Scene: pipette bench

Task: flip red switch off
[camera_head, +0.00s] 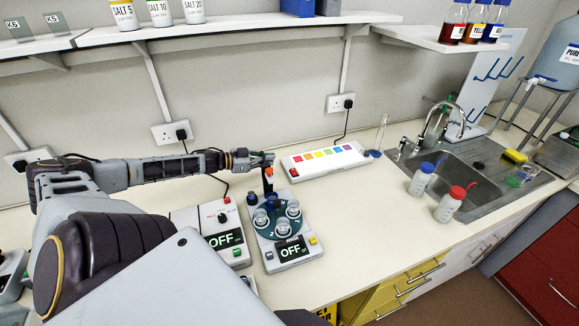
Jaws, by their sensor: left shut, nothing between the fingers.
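A white strip (340,157) with a row of coloured squares lies at the back of the bench, a black cord running from a wall socket toward it. A red switch (293,172) sits at its left end; I cannot tell its position from here. My left gripper (268,161) reaches in from the left, shut and empty, a little left of the strip's left end and above the bench devices. It looks apart from the red switch. My right gripper is not in view.
Below my left gripper stand a round multi-cup device (284,258) and a white device (211,219), both displays reading OFF. A sink (487,166) and wash bottles (449,205) are at the right. The bench (365,215) between is clear.

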